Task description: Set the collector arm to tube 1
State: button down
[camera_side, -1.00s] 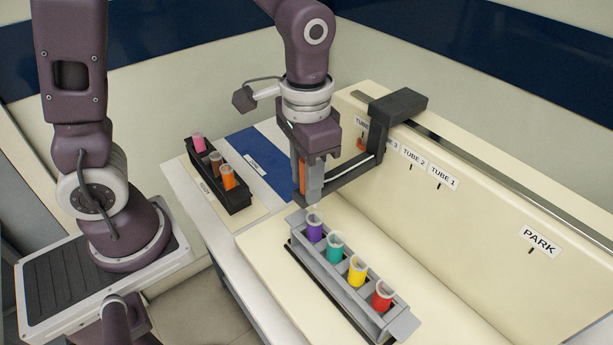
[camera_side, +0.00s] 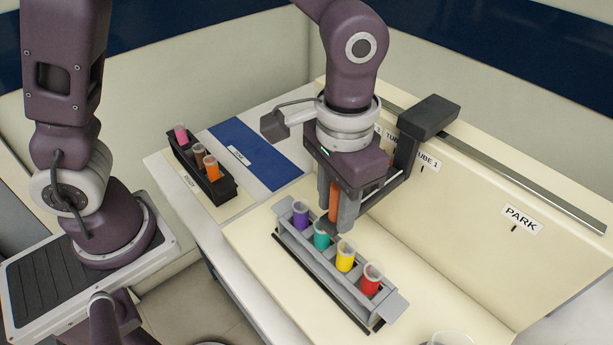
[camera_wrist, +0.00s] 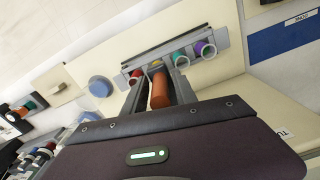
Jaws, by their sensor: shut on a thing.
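The collector arm has a dark carriage block (camera_side: 429,117) on the back rail and a dark bar reaching forward. Its upright hangs between a mostly covered label and the TUBE 1 label (camera_side: 428,160). My gripper (camera_side: 339,224) is shut on the orange handle (camera_side: 334,203) at the bar's front end. The handle also shows between the fingers in the wrist view (camera_wrist: 159,92). A grey rack (camera_side: 312,264) below holds the purple tube (camera_side: 300,216), teal tube (camera_side: 321,235), yellow tube (camera_side: 345,257) and red tube (camera_side: 371,280). My fingertips are near the teal and yellow tubes; the gap is unclear.
The rail (camera_side: 520,175) runs clear rightward past the PARK label (camera_side: 522,218). A black rack (camera_side: 222,187) with pink, brown and orange tubes stands left, beside a blue mat (camera_side: 258,155). A clear cup (camera_side: 450,339) shows at the bottom edge.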

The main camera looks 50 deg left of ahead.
jog(key=d, duration=0.7)
jog(key=shift+d, duration=0.35)
jog(key=c, duration=1.3)
grip_release()
notch_tip(320, 180, up, 7)
